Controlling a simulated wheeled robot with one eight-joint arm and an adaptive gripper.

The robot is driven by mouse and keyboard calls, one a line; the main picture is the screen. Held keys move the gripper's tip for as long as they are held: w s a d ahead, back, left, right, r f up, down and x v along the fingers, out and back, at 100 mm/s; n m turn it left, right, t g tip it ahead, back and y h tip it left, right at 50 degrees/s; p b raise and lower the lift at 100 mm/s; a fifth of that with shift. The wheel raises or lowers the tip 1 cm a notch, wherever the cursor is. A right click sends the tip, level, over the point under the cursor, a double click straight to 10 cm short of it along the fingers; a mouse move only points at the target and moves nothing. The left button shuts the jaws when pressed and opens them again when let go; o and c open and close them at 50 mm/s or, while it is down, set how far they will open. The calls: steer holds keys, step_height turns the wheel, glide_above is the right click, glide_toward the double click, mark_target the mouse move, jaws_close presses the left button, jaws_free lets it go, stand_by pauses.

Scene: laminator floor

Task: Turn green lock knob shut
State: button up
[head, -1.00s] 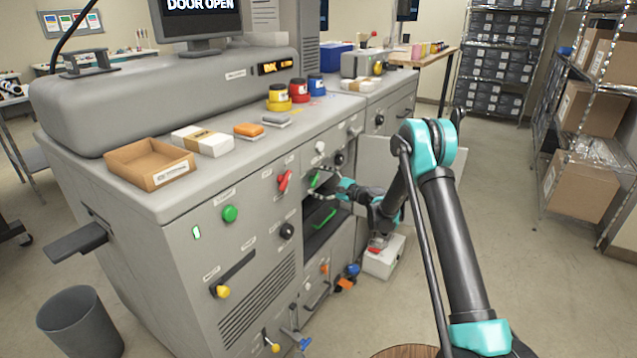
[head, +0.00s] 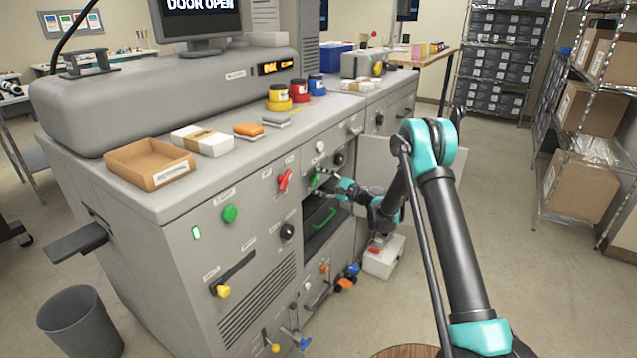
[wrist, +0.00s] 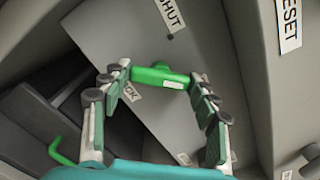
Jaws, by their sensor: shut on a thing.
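The green lock knob (wrist: 160,76) is a bar-shaped handle on a grey panel, lying nearly level across the wrist view. My gripper (wrist: 161,80) is shut on it, with one finger at each end of the bar. In the head view the knob (head: 314,181) is small and partly covered by my gripper (head: 320,182). A label reading SHUT (wrist: 170,14) is above the knob in the wrist view. A label ending in "OCK" (wrist: 131,92) is beside it, partly hidden by the left finger.
A green pull handle (head: 320,217) is in the dark opening below the knob. A red switch (head: 284,180) and a black knob (head: 287,230) are on the panel to the left. An open grey door (head: 372,160) stands behind my arm. The screen (head: 200,15) reads DOOR OPEN.

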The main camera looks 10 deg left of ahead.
steer(key=n, duration=0.3)
steer(key=shift+n, duration=0.4)
steer(key=n, duration=0.4)
steer(key=shift+n, duration=0.3)
steer(key=n, duration=0.4)
steer(key=shift+n, duration=2.4)
steer(key=o, duration=1.2)
steer(key=shift+c, duration=0.2)
steer(key=v, duration=1.2)
